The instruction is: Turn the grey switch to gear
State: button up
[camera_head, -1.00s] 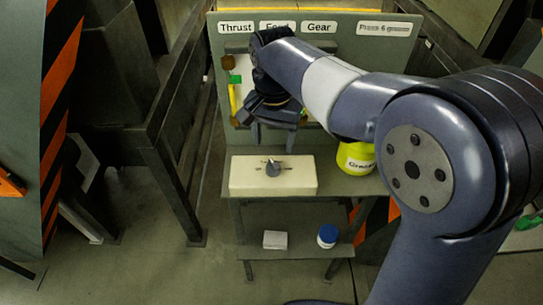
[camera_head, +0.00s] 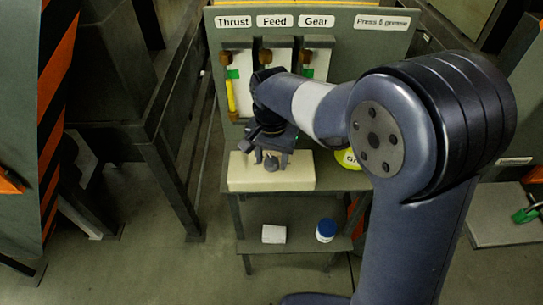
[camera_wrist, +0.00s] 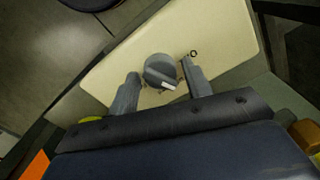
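The grey switch (camera_wrist: 160,71) is a round knob with a pale pointer mark on a cream box. In the wrist view it sits between the two fingers of my gripper (camera_wrist: 162,88), with a visible gap on each side. In the head view my gripper (camera_head: 271,158) points down over the cream box (camera_head: 240,178), and the switch (camera_head: 271,165) shows just at its fingertips. The gripper is open. I cannot tell whether the fingertips are level with the knob. Most lettering around the knob is hidden or too small to read.
A panel behind carries the labels Thrust, Feed and Gear (camera_head: 317,21) above sight tubes. A yellow grease container (camera_head: 347,159) stands right of the box, partly behind my arm. A white block (camera_head: 273,234) and a blue-lidded jar (camera_head: 326,230) are on the lower shelf (camera_head: 295,244).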

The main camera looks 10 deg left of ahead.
jog(key=c, duration=0.7)
jog(key=shift+m, duration=0.4)
jog(key=m, duration=0.3)
jog(key=shift+r+m+p, duration=0.1)
jog(key=shift+m+p, duration=0.2)
jog(key=shift+p, duration=0.05)
jog(key=m, duration=0.3)
jog(key=shift+m, duration=0.3)
jog(key=m+p, duration=0.1)
jog(key=m, duration=1.1)
